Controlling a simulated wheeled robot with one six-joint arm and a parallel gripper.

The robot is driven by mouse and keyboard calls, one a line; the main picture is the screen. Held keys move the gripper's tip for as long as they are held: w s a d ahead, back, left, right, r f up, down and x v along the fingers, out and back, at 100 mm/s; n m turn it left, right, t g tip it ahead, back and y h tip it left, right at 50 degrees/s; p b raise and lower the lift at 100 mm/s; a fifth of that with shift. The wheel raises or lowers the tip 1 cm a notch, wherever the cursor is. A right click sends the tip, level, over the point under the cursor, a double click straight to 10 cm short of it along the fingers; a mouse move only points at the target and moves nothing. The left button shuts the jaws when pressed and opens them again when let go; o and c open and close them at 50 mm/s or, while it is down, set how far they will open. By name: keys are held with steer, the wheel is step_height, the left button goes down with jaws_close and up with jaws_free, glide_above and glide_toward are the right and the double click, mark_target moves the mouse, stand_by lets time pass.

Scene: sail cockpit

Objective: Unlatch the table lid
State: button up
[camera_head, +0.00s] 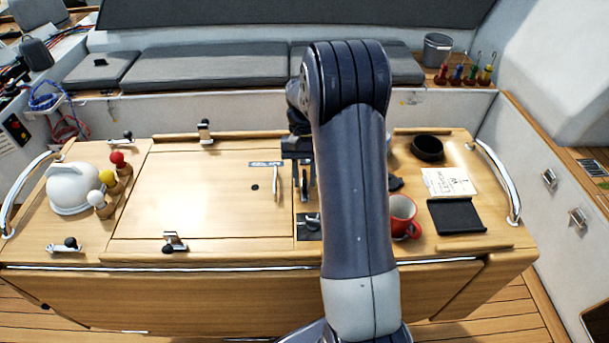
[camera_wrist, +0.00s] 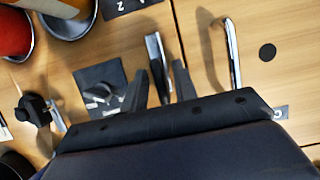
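The wooden table lid panel (camera_head: 190,200) lies flat and closed on the table. A chrome bar handle (camera_head: 277,183) stands on it near its right edge; it also shows in the wrist view (camera_wrist: 233,55). Small latches with black knobs sit at the lid's back edge (camera_head: 204,131) and front edge (camera_head: 174,242). My gripper (camera_wrist: 160,85) is open beside the handle, its two dark fingers apart. An upright metal lever (camera_wrist: 155,55) shows between and beyond the fingertips; I cannot tell whether they touch it. My arm hides much of this area in the head view.
A black plate with a small metal fitting (camera_head: 309,224) lies near the gripper. A red mug (camera_head: 402,214), black bowl (camera_head: 427,148), card (camera_head: 449,182) and black tray (camera_head: 457,216) are to the right. The lid's top is mostly clear.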

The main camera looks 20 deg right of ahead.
steer(key=shift+o, duration=0.5)
steer(key=shift+r, duration=0.1)
steer(key=shift+w+r, duration=0.15)
steer(key=shift+r, duration=0.1)
steer(key=b+v, duration=0.1)
steer(key=v, duration=0.9)
steer(key=p+x, duration=0.1)
steer(key=x, duration=0.9)
steer(key=shift+s+f, duration=0.2)
steer(key=shift+f, duration=0.15)
